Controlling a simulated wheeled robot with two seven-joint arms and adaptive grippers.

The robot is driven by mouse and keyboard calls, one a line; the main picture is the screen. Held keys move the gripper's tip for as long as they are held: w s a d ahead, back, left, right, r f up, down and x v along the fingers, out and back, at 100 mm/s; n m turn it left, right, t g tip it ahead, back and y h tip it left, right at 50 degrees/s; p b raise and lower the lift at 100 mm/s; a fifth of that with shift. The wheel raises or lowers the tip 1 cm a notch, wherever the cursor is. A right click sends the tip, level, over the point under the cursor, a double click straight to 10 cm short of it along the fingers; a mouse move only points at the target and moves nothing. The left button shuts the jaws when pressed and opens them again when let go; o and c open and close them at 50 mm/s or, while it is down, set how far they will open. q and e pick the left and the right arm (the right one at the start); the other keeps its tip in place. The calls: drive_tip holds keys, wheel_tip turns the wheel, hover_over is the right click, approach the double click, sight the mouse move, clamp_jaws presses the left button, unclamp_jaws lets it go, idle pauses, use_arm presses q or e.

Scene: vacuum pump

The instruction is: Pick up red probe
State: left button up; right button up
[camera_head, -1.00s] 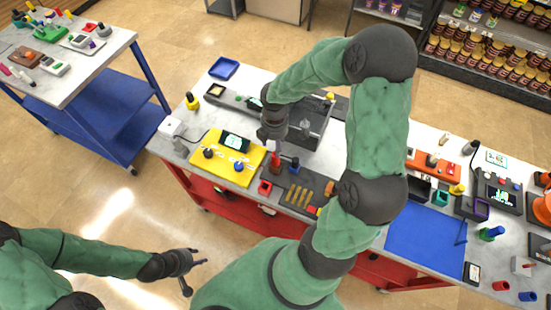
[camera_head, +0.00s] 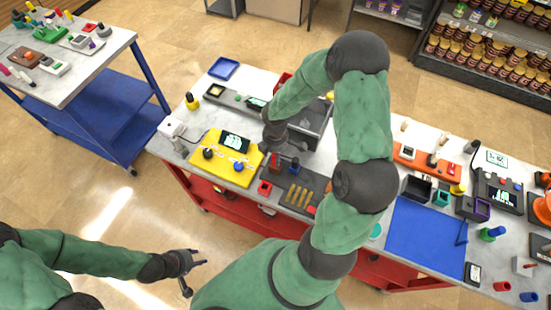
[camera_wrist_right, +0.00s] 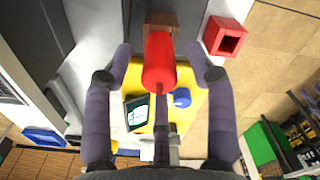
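The red probe (camera_wrist_right: 158,65) stands in a brown block (camera_wrist_right: 162,20) in the right wrist view. It lies between the two purple fingers of my right gripper (camera_wrist_right: 159,60), with a gap on each side. The right gripper is open. In the head view the right gripper (camera_head: 273,148) is just above the red probe (camera_head: 274,161), whose upper part is partly hidden by the fingers. My left gripper (camera_head: 196,270) is open and empty, low over the floor, away from the table.
A red square socket (camera_head: 264,187) sits beside the probe. A yellow board (camera_head: 217,164) is to the left and a black instrument case (camera_head: 311,135) behind. A blue mat (camera_head: 420,235) lies to the right. A second cart (camera_head: 95,60) stands at the far left.

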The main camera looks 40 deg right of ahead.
clamp_jaws()
